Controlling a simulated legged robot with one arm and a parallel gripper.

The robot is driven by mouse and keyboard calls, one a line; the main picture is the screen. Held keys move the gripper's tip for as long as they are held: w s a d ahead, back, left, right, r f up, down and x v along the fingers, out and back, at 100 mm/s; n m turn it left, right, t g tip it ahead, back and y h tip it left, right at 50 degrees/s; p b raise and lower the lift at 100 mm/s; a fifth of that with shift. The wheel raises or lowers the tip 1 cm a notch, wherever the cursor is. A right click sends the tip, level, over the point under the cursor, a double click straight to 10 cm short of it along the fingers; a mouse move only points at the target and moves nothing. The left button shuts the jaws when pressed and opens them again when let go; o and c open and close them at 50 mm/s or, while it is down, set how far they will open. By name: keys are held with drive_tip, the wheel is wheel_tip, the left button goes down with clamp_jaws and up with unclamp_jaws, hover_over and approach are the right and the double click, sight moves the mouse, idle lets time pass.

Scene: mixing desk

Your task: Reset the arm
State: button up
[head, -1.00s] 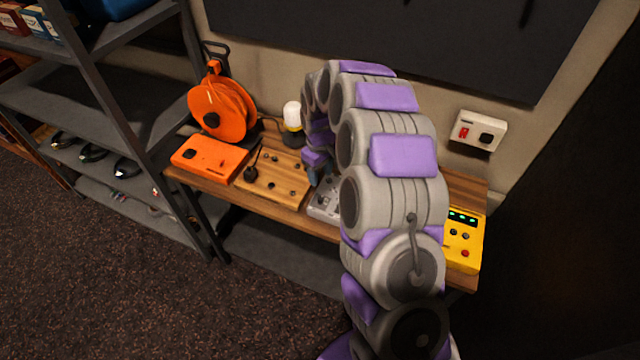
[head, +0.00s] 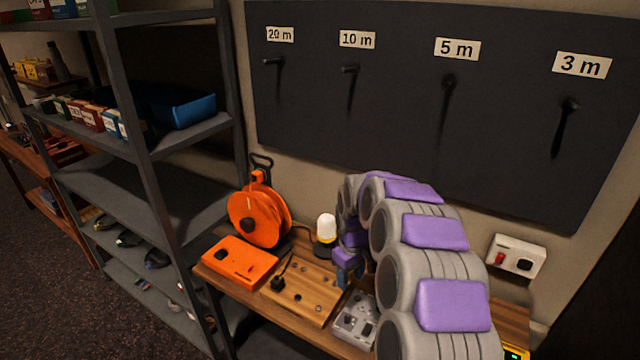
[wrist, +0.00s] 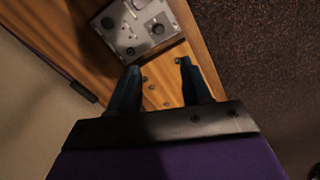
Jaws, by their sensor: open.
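My arm, grey with purple pads, rises from the lower right in the head view and curves over the wooden desk (head: 262,318). My gripper (head: 343,276) hangs at its far end, above the desk between the wooden board (head: 305,291) and the grey box (head: 354,318). In the wrist view the two dark fingers of my gripper (wrist: 158,80) are apart, with nothing between them. The wooden board with dark knobs (wrist: 160,88) lies below the fingers, and the grey box (wrist: 140,25) lies beyond them.
An orange box (head: 240,260), an orange cable reel (head: 258,216) and a white-topped lamp (head: 326,232) stand on the desk. A metal shelf with a blue bin (head: 185,108) is at left. A dark board with length labels (head: 400,110) and a white switch box (head: 517,257) are on the wall.

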drive_tip(key=s+r+m+g+b, duration=0.15)
drive_tip(key=s+r, duration=0.35)
drive_tip(key=s, duration=1)
drive_tip(key=s+r+m+b, duration=0.2)
drive_tip(key=s+r, duration=0.2)
drive_tip(key=s, duration=1)
drive_tip(key=s+f+m+b, duration=0.1)
drive_tip(key=s+m, duration=0.2)
drive_tip(key=s, duration=1)
drive_tip(key=shift+s+f, duration=0.15)
drive_tip(key=shift+f, duration=0.25)
